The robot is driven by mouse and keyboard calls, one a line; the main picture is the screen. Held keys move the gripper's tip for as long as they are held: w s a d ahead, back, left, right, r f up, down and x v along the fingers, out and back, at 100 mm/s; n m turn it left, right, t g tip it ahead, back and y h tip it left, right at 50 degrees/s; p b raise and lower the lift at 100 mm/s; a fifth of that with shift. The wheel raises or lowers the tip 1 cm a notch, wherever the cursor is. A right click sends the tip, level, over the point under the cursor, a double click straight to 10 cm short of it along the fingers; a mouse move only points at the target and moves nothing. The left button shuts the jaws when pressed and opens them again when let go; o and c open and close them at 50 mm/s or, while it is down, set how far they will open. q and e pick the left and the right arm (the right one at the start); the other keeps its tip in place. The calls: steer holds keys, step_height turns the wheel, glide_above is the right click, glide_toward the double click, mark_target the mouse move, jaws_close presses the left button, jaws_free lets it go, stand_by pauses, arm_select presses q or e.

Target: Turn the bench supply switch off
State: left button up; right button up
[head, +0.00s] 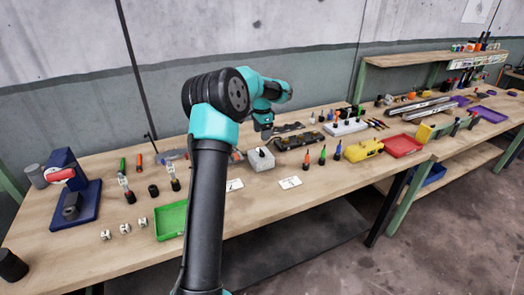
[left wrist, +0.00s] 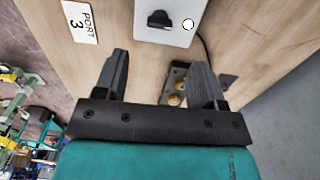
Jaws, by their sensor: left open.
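A light grey box (head: 261,160) with a black switch knob on top sits mid-bench in the head view; it looks like the bench supply. In the left wrist view the box (left wrist: 166,36) is at the top edge and partly cut off. Its black switch knob (left wrist: 158,19) lies beside a small white round spot (left wrist: 188,24). I cannot tell whether the switch is on or off. My left gripper (left wrist: 160,62) is open and empty, its fingers apart and not touching the knob. In the head view the left gripper (head: 265,134) is just behind and above the box. My right gripper is not visible.
A dark strip with brass-coloured parts (left wrist: 177,88) shows between the fingers. A green tray (head: 171,220), a yellow case (head: 362,150), a red tray (head: 403,146) and a blue press (head: 75,190) stand on the bench (head: 120,255).

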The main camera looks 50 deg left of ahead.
mark_target(262, 151)
arm_select(q)
step_height(262, 151, down, 9)
steer(key=shift+f, duration=0.1)
stand_by(0.3)
steer(key=c, duration=0.9)
